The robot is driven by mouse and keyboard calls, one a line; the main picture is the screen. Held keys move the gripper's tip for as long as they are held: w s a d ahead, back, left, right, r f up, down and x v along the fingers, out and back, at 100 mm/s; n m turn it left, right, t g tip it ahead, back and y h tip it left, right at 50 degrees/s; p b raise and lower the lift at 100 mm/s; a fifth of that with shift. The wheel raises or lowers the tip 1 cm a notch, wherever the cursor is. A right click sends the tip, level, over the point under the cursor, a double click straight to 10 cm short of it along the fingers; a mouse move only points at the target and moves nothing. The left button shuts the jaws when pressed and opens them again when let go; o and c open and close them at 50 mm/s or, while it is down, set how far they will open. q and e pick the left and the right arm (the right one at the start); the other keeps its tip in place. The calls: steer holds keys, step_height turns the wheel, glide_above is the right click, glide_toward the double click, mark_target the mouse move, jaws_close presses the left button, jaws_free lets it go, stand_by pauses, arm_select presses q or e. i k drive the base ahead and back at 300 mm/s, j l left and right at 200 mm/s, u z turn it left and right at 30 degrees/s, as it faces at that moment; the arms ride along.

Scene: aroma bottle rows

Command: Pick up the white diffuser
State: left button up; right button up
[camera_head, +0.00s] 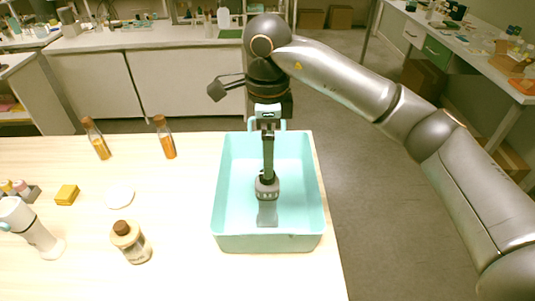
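A white device (32,228) with a cylindrical body and a round base stands at the left edge of the table, partly cut off by the frame; it may be the white diffuser. My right gripper (267,180) points down inside the teal bin, far to the right of the white device. A dark-topped grey form (267,189) shows at its lower end; whether this is a held item or part of the gripper is unclear. Finger opening cannot be made out. My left gripper is not in view.
The teal bin (227,243) stands at the table's right edge. A bottle with a brown cap (131,243), two amber bottles (98,143) (166,142), a yellow block (67,195) and a white disc (120,195) stand on the table (185,215). Bare table lies between them.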

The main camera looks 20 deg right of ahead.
mark_target(25, 223)
steer(key=u, duration=1.25)
steer(key=i+j, duration=0.35)
steer(key=i+j+z, duration=0.1)
steer(key=i+j, duration=0.25)
steer(key=j, duration=0.15)
steer(key=i+j, duration=0.35)
steer(key=j+z, duration=0.05)
steer(key=j, duration=0.05)
